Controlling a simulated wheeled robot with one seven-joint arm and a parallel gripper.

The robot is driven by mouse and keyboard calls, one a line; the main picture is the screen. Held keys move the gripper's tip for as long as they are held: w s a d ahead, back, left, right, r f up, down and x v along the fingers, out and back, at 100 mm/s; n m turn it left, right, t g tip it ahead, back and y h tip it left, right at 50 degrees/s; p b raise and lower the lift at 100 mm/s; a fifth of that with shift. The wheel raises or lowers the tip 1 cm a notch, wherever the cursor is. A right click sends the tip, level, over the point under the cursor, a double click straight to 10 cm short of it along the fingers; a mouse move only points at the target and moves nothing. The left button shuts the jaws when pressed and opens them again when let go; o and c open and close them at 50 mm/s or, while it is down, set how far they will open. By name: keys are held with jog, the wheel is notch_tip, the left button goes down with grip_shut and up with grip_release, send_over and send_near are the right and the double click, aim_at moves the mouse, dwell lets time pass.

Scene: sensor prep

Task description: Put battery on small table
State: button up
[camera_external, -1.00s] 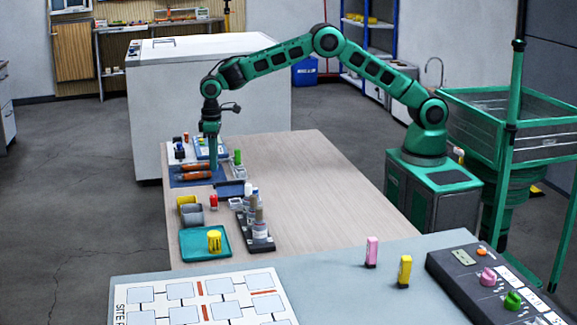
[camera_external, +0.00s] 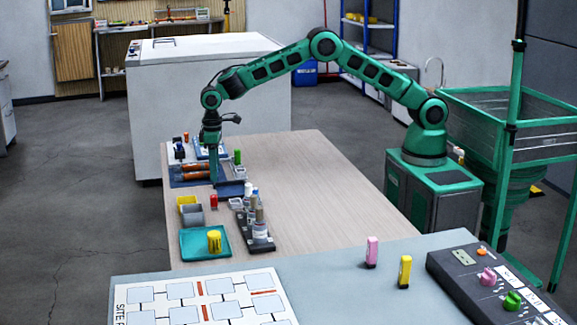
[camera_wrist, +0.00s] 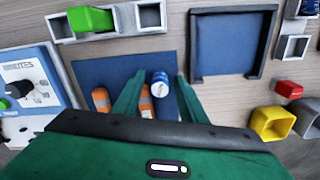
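My gripper (camera_wrist: 158,92) is open above the dark blue mat (camera_wrist: 104,70) in the wrist view. Its green fingers stand on either side of a blue cylinder (camera_wrist: 160,82) with a pale end, which looks like a battery; contact cannot be told. Two orange cylinders with silver bands, one at the left (camera_wrist: 101,99) and one beside the left finger (camera_wrist: 146,103), also lie on the mat and are partly hidden. In the external view my gripper (camera_external: 214,180) reaches down at the mat's right side. The small table cannot be identified for certain; a grey table (camera_external: 330,285) is in the foreground.
The wooden table (camera_external: 300,175) is clear on its right. A dark blue tray (camera_wrist: 230,45) lies right of the mat in the wrist view. A bottle rack (camera_external: 262,244), teal tray (camera_external: 190,250) and yellow bin (camera_external: 187,201) stand nearer the external camera. Pink (camera_external: 371,252) and yellow (camera_external: 404,271) blocks stand upright.

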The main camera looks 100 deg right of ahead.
notch_tip(320, 180, up, 12)
jog(key=shift+r, duration=0.15)
dwell(0.4)
jog(key=s+d+r+m, duration=0.1)
jog(key=s+d+r, duration=0.1)
jog(key=s+r, duration=0.4)
jog(key=s+d+r, duration=0.3)
jog(key=s+r, duration=0.1)
jog(key=s, duration=0.4)
jog(key=s+r+m, duration=0.2)
jog(key=s, duration=2.9)
jog(key=shift+s+d, duration=0.25)
jog(key=shift+d, duration=0.2)
jog(key=shift+o, duration=0.5)
jog(key=s+a+f, duration=0.1)
jog(key=s+f, duration=0.1)
jog(key=s, duration=0.5)
jog(key=s+a+f, duration=0.2)
jog(key=s+f, duration=0.1)
jog(key=s, duration=0.4)
jog(key=shift+s+f+m, duration=0.15)
jog(key=shift+s+m, duration=0.05)
jog(key=shift+m, duration=0.1)
